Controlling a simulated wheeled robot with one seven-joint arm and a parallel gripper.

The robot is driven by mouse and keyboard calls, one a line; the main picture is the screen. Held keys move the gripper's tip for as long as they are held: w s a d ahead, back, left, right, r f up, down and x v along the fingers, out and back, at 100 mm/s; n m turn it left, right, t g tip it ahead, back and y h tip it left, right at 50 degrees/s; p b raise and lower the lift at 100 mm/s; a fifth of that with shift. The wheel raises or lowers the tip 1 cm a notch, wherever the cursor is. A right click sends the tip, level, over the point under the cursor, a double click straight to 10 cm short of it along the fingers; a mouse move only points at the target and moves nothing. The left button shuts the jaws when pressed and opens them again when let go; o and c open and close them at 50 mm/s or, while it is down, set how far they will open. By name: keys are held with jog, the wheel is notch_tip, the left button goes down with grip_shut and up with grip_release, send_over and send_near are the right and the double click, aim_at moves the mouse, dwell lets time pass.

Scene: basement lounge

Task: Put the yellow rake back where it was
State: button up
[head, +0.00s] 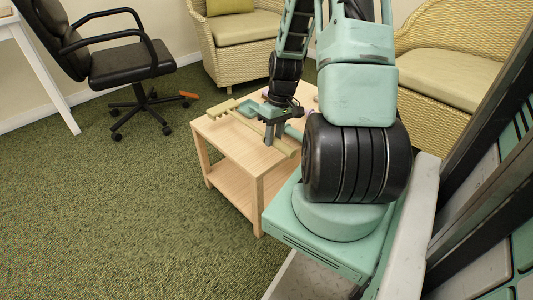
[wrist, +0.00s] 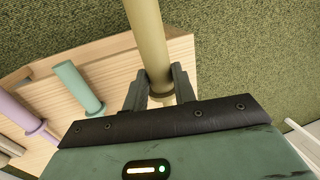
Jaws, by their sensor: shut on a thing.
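The yellow rake (head: 225,107) shows in the head view over the wooden table, its toothed head toward the table's left corner and its handle running to the right and toward me. In the wrist view its thick handle (wrist: 149,35) passes between my fingers and out beyond the table edge. My gripper (head: 272,137) points down over the table and is shut on this handle; the fingers also show in the wrist view (wrist: 158,86). I cannot tell whether the rake touches the tabletop. The rake's head is outside the wrist view.
The low wooden table (head: 238,150) also holds a teal tool (head: 247,107), whose handle (wrist: 78,87) lies beside the rake, and a purple-handled one (wrist: 20,113). A black office chair (head: 120,65), an orange object (head: 188,95) and wicker armchairs (head: 237,45) stand around. Carpet at left is clear.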

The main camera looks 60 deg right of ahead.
notch_tip(320, 180, down, 7)
jog(key=b, duration=0.2)
jog(key=shift+r+b, duration=0.15)
jog(key=shift+b, duration=0.2)
jog(key=shift+r, duration=0.1)
jog(key=o, duration=1)
